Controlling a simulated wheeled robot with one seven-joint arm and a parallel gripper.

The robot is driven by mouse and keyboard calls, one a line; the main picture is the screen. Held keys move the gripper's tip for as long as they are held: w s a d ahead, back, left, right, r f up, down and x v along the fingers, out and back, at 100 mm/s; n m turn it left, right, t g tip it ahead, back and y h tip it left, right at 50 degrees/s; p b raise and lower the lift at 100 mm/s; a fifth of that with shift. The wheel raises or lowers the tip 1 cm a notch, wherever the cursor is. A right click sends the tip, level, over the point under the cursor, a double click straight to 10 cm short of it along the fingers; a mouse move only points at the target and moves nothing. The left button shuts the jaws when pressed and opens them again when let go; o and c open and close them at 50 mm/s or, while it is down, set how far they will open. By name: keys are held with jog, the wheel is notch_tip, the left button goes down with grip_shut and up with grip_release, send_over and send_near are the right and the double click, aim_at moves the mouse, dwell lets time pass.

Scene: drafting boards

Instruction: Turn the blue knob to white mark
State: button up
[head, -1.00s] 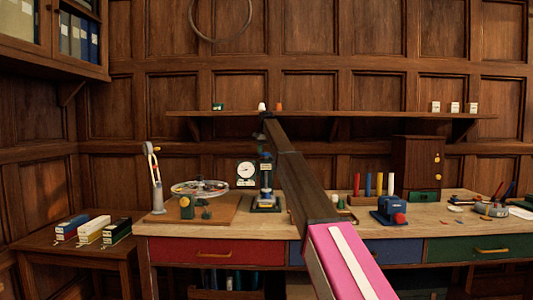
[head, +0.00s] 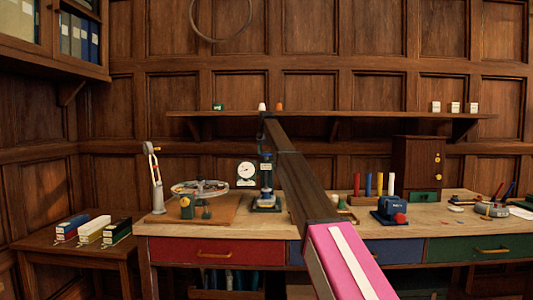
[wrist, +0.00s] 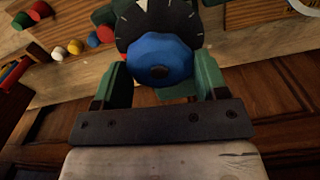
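The blue knob (wrist: 160,60) is in the middle of the wrist view, in front of a black dial (wrist: 128,30) with pale tick marks and a broader white mark at the top. My gripper (wrist: 160,72) has its green fingers on both sides of the knob. They appear to touch its rim, with no clear gap. I see no pointer on the knob, so its angle is unclear. In the head view my gripper (head: 266,183) points down at a small device on the bench; the knob cannot be made out there.
A white gauge (head: 246,173) stands just left of my gripper. A wooden board with a glass-topped wheel (head: 200,187) lies further left. A blue device with a red knob (head: 390,210), coloured posts and a wooden cabinet (head: 417,163) stand to the right. A shelf (head: 335,115) runs above.

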jog(key=o, duration=0.4)
jog(key=shift+c, duration=0.2)
jog(key=shift+r, duration=0.1)
notch_tip(320, 180, up, 11)
jog(key=shift+f, duration=0.2)
